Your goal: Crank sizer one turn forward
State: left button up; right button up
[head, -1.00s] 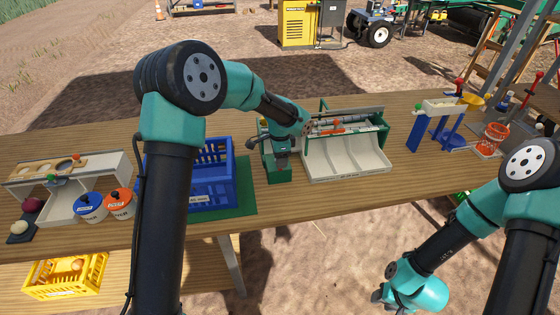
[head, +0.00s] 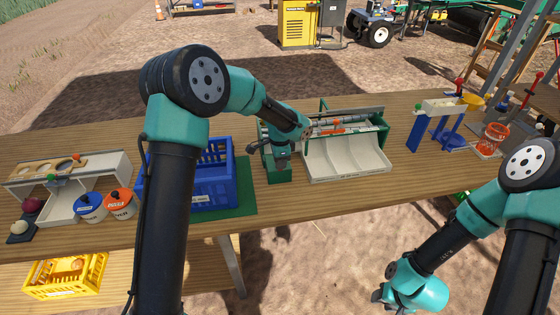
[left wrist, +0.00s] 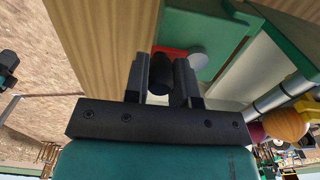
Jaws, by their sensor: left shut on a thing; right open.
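The sizer (head: 352,155) stands on the table, a green-framed machine with metal rollers and pale sloping chutes in front. My left gripper (head: 281,160) is at the sizer's left end. In the left wrist view the left gripper (left wrist: 162,78) is shut on a black crank handle (left wrist: 159,82), which lies between its two fingers. A red part and a pale round knob (left wrist: 197,60) show just beyond the handle against the green side plate (left wrist: 215,35). My right gripper (head: 385,298) hangs low in front of the table, open and empty, away from the sizer.
A blue crate (head: 210,180) on a green mat stands close left of the sizer. Blue-lidded and orange-lidded tubs (head: 120,204) and a sorting board are farther left. A blue-legged stand (head: 436,125) and an orange bucket (head: 491,139) are at right.

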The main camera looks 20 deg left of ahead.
pick_arm(q)
jog(key=shift+c, duration=0.5)
jog(key=shift+a, duration=0.15)
jog(key=shift+s+a, duration=0.15)
jog(key=shift+a, duration=0.45)
